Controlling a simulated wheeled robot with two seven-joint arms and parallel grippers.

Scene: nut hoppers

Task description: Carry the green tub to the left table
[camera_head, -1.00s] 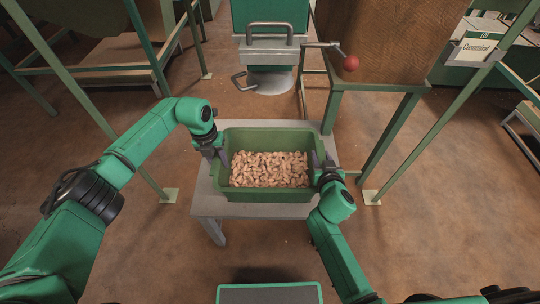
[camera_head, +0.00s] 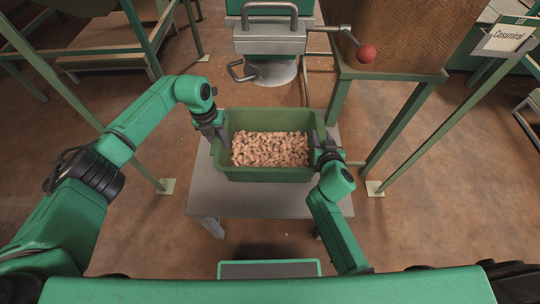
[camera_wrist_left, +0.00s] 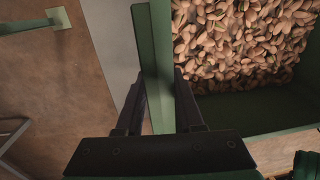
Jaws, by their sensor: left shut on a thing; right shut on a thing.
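The left wrist view shows the two dark fingers on either side of the tub's rim (camera_wrist_left: 157,60). My right gripper (camera_head: 321,150) is at the right wall and shut on it; its fingertips are partly hidden.
A green and grey machine with a handle (camera_head: 270,40) stands behind the table. Slanted green posts stand at both sides. Brown floor (camera_head: 440,170) is open at the right.

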